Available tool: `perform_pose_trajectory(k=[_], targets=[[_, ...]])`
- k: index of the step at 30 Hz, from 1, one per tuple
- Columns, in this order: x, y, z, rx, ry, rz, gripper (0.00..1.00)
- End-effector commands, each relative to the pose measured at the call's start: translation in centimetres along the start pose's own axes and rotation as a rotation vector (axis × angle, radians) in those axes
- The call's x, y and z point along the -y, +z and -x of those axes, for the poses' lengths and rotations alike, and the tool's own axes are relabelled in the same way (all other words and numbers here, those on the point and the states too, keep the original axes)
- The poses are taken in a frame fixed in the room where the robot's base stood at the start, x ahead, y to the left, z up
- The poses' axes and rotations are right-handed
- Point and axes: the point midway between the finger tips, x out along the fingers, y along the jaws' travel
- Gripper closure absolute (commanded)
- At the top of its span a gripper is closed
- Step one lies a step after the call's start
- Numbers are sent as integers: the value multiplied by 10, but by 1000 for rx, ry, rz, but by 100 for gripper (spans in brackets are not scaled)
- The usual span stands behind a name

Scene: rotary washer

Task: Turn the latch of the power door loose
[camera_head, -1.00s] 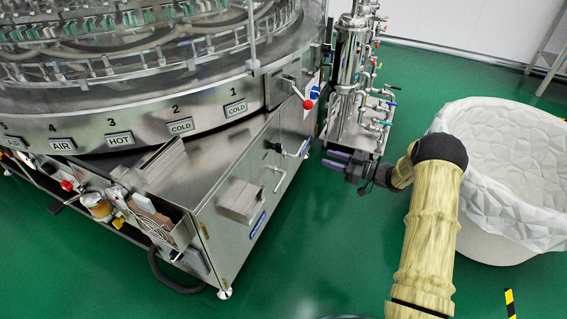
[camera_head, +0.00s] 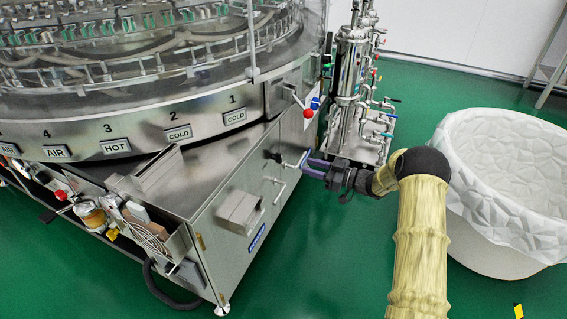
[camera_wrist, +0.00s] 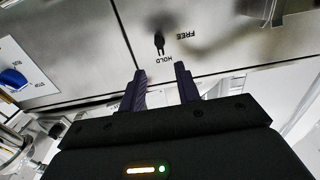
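In the wrist view a small black latch (camera_wrist: 159,43) stands on a metal panel between the printed words HOLD and FREE, its end pointing toward HOLD. In the head view a small black knob on the machine's end face appears to be the same latch (camera_head: 276,156). My gripper (camera_wrist: 161,68) is open and empty. Its two dark purple fingers point at the latch with a gap between them, and the latch lies just beyond the fingertips, not between them. The gripper also shows in the head view (camera_head: 311,168), to the right of the end face.
A blue RUN/STOP knob (camera_wrist: 13,79) is at the left of the wrist view. Metal piping (camera_head: 352,90) stands behind my gripper. A large white lined tub (camera_head: 500,225) is at the right. Green floor is clear in front.

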Motion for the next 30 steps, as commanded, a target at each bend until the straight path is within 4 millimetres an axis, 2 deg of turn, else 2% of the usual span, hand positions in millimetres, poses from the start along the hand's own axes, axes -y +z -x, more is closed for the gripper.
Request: perform_pose_trajectory(k=[3, 15, 21, 29, 30], targets=[[1, 3, -22, -2, -2, 0, 67], [0, 3, -90, -1, -2, 2, 67], [0, 1, -105, -1, 0, 0, 67], [0, 0, -105, 0, 1, -1, 67], [0, 0, -105, 0, 1, -1, 75]])
